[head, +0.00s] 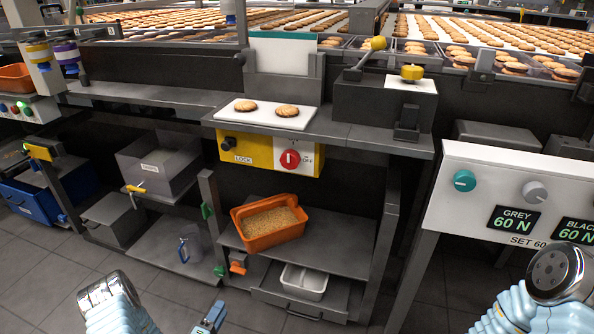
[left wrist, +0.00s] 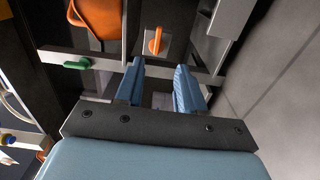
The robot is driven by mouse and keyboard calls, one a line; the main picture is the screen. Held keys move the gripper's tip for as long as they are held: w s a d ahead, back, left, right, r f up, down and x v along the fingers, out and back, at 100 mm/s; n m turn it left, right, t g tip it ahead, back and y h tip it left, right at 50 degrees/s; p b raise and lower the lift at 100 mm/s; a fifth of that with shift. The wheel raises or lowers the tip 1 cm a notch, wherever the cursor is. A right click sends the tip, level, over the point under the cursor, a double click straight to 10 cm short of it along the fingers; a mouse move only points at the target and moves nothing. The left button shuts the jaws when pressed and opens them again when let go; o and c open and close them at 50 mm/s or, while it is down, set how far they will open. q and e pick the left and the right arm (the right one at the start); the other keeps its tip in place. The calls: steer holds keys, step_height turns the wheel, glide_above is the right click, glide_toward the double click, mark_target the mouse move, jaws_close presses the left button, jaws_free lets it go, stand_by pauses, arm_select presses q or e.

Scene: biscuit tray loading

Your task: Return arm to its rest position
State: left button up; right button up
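My left gripper (head: 210,318) shows at the bottom edge of the head view, low in front of the shelf unit, with only its blue tip part in frame. In the left wrist view its two blue fingers (left wrist: 161,85) stand apart with nothing between them. An orange handle (left wrist: 155,40) lies beyond the fingertips there, and it also shows in the head view (head: 238,268). My left arm's silver joint is at the lower left. My right arm shows at the lower right, but its gripper is out of view.
An orange bin (head: 240,238) of crumbs stands on the shelf (head: 340,257), above a white tub (head: 303,283). Two biscuits lie on a white board (head: 247,118). A white control panel (head: 450,210) stands at right. Grey floor (head: 50,285) is open at left.

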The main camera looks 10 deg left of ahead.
arm_select(q)
steer(key=s+d+r+m+g+h+p, duration=0.1)
steer(key=s+d+m+g+h, duration=0.2)
steer(key=d, duration=0.5)
steer(key=s+d+r+m+g+h, duration=0.1)
steer(key=s+d+g+h, duration=0.1)
steer(key=d+g+h, duration=0.4)
steer(key=s+d+r+m+g+h+p, duration=0.1)
steer(key=s+d+m+g+h, duration=0.15)
steer(key=d, duration=0.65)
steer(key=s+d+m+g+y+p, duration=0.1)
steer(key=s+m+g+y, duration=0.5)
steer(key=s+g, duration=0.65)
steer(key=w+r+m+t+y, duration=0.1)
steer(key=t, duration=0.1)
steer(key=w+t+y, duration=0.1)
steer(key=w+t, duration=0.1)
steer(key=w+r+m+t+y+p, duration=0.1)
steer(key=t, duration=0.1)
steer(key=shift+w+r+m+t, duration=0.3)
steer(key=shift+r+m, duration=0.05)
